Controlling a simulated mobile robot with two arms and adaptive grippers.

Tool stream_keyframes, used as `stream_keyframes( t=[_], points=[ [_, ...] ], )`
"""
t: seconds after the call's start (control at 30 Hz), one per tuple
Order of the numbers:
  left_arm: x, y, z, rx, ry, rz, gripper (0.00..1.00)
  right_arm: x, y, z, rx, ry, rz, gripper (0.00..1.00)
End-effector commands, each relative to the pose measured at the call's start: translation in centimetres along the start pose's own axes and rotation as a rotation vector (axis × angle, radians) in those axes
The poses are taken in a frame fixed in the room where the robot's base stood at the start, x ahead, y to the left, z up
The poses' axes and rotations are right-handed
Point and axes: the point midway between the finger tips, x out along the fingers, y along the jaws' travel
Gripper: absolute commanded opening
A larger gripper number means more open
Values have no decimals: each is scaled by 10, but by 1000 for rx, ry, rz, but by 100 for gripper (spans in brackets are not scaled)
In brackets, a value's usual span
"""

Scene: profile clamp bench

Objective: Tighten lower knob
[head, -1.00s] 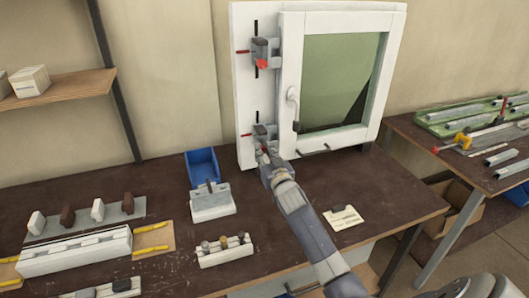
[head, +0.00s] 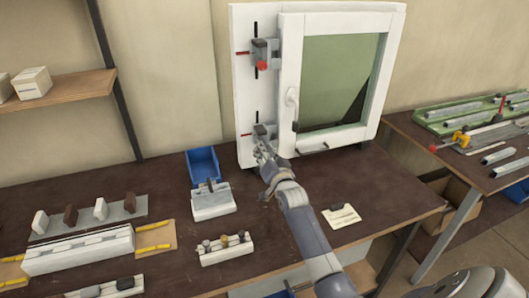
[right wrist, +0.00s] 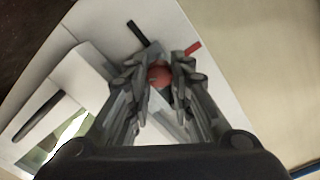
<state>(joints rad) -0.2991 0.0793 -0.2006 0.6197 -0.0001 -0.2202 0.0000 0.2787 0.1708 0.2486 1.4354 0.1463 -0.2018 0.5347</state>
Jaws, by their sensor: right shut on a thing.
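The lower clamp (head: 262,131) sits low on the left side of the white window frame board (head: 243,90), beside red and black marks. Its red lower knob (right wrist: 159,76) shows between the fingers in the right wrist view; in the head view my gripper covers it. My right gripper (head: 262,149) is at the lower clamp, and in the right wrist view its fingers (right wrist: 159,82) are shut on the red knob, one on each side. The upper clamp with its red knob (head: 262,65) is above, free of any gripper. My left gripper is not in view.
A blue bin (head: 202,162), a white block fixture (head: 212,206) and a knob rack (head: 226,252) stand on the brown bench. A small card (head: 342,216) lies to the right.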

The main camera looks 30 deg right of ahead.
Motion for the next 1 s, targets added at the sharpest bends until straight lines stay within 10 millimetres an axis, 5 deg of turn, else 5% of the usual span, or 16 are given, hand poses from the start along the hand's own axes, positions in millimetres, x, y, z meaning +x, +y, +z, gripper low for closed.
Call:
stream_keyframes(
  t=[0.4,0.43,0.5,1.0],
  points=[
    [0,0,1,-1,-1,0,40,0,-1,-2,6,4,-2,0],
    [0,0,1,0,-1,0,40,0,-1,-2,5,4,-2,27],
    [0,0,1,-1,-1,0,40,0,-1,-2,5,4,-2,42],
    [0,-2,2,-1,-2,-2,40,-10,0,0,5,1,-1,42]
  ],
)
